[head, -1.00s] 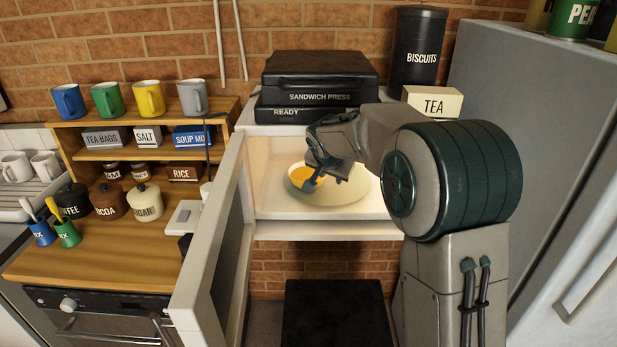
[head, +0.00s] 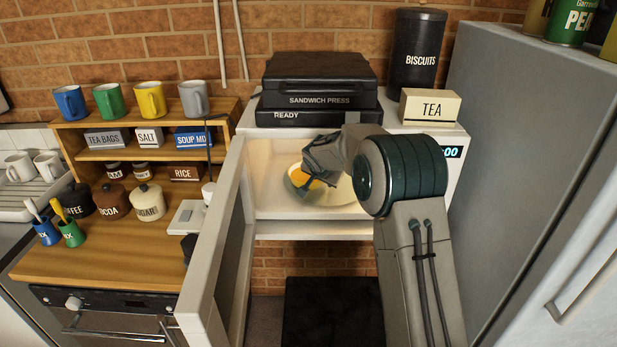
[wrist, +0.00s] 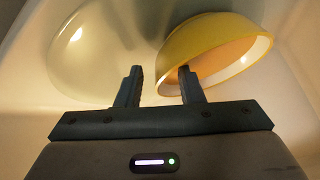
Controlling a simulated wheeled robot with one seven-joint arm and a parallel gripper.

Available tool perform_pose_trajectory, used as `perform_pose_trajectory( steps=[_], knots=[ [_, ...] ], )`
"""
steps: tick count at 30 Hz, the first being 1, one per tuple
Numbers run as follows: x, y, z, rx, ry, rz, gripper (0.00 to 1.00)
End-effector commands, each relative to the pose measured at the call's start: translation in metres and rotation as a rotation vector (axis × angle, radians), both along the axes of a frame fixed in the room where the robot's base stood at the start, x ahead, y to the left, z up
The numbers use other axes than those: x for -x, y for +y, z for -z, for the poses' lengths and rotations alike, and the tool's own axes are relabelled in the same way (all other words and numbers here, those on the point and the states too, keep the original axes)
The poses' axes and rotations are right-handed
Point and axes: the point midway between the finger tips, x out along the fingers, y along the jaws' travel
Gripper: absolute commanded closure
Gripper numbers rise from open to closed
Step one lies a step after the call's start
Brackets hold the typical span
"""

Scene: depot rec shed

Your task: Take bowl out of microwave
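The microwave (head: 350,235) stands with its white door (head: 207,255) swung open to the left and its inside lit. The yellow-orange bowl (head: 303,178) is inside, on the pale round turntable plate (head: 338,197). My gripper (head: 310,172) reaches into the cavity at the bowl and partly hides it. In the wrist view the gripper (wrist: 160,84) has its two fingers apart. The right finger overlaps the bowl (wrist: 215,55) at its rim, and the left finger is outside it, over the glassy plate (wrist: 95,45). I cannot tell whether either finger touches the bowl.
A sandwich press (head: 320,80) on a black READY box (head: 315,113), a TEA box (head: 430,106) and a BISCUITS tin (head: 417,50) stand on the microwave. A grey fridge (head: 530,130) bounds the right. The wooden counter (head: 110,255) with canisters is left of the door.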

Motion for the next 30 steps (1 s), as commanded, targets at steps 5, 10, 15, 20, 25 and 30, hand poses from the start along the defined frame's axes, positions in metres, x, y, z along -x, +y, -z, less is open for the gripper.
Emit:
perform_pose_trajectory(
  steps=[5,10,15,20,25,30],
  knots=[
    [-0.0024,0.0002,0.003,-0.001,0.0,-0.001,0.66],
    [-0.0022,0.0002,0.0029,-0.001,0.0,-0.001,0.77],
    [-0.002,0.0002,0.003,-0.001,0.0,-0.001,1.0],
    [-0.0025,0.0002,0.0016,-0.001,-0.003,-0.001,1.0],
    [-0.0019,0.0001,0.0022,0.0,-0.001,0.0,1.0],
    [0.0019,0.0007,-0.0008,0.0,0.0,-0.001,1.0]
  ],
)
